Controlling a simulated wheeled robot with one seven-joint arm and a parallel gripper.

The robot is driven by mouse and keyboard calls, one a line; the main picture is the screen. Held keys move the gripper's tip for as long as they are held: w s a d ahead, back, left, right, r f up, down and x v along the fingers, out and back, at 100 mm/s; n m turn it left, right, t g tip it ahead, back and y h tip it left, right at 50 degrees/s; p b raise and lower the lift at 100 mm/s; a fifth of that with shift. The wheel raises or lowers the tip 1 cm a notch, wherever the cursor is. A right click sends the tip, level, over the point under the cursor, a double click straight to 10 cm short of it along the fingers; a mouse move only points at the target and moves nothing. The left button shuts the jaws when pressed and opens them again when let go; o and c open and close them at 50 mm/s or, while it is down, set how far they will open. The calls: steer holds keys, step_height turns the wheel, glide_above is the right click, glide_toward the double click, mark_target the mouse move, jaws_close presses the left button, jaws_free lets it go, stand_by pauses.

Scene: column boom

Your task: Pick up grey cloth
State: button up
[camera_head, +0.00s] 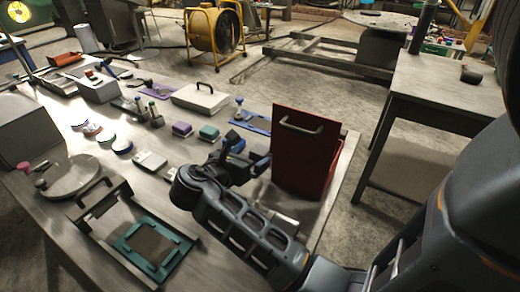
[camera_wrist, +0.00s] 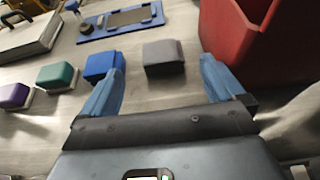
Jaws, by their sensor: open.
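My gripper (camera_wrist: 163,68) is open, with one blue finger on each side of the picture. The cloth shows in the gap between the fingers, just beyond them, and nothing is held. A blue block (camera_wrist: 104,66) lies left of the cloth, partly behind the left finger. In the head view my gripper (camera_head: 248,154) is low over the table beside the red bin, and I cannot make out the grey cloth there.
A red bin (camera_head: 303,153) stands close to the right of my gripper. Green (camera_head: 209,132) and purple (camera_head: 182,128) blocks lie to the left. A blue tray (camera_wrist: 121,22) lies beyond the cloth. A teal frame (camera_head: 155,246) lies at the table's front.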

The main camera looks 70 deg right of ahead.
mark_target(261, 150)
steer(key=x, duration=0.8)
steer(key=shift+s+d+r+p, duration=0.1)
steer(key=shift+s+d+p, duration=0.05)
steer(key=shift+d+p, duration=0.15)
steer(key=c, duration=1)
